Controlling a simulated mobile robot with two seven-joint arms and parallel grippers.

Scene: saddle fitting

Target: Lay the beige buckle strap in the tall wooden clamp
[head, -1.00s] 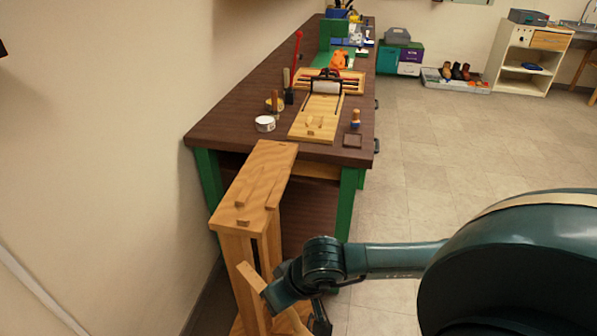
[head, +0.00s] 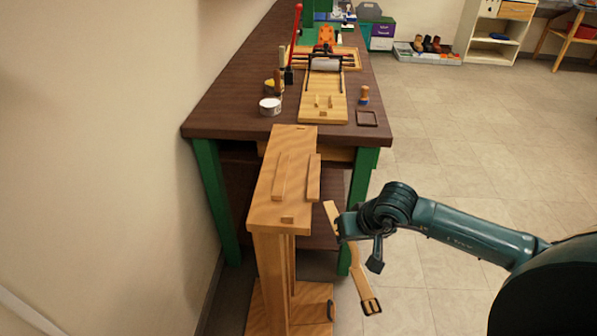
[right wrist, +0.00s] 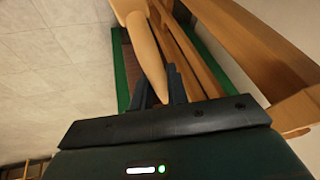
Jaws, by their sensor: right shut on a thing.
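The tall wooden clamp (head: 264,217) stands upright in front of the workbench. Two narrow wooden jaws lie along its top with a gap between them. My right gripper (head: 352,232) is to the right of the clamp, a little below its top, and is shut on the beige buckle strap (head: 362,284). The strap hangs down with its metal buckle at the lower end, and a short end sticks up above the gripper. In the right wrist view the strap (right wrist: 146,50) runs out from between the fingers (right wrist: 158,92). My left gripper is not in view.
The dark workbench (head: 235,108) behind the clamp carries a wooden board (head: 322,105), a white tin (head: 270,107), a red-handled tool (head: 294,40) and a small dark frame (head: 367,118). A wall closes the left side. The tiled floor to the right is open.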

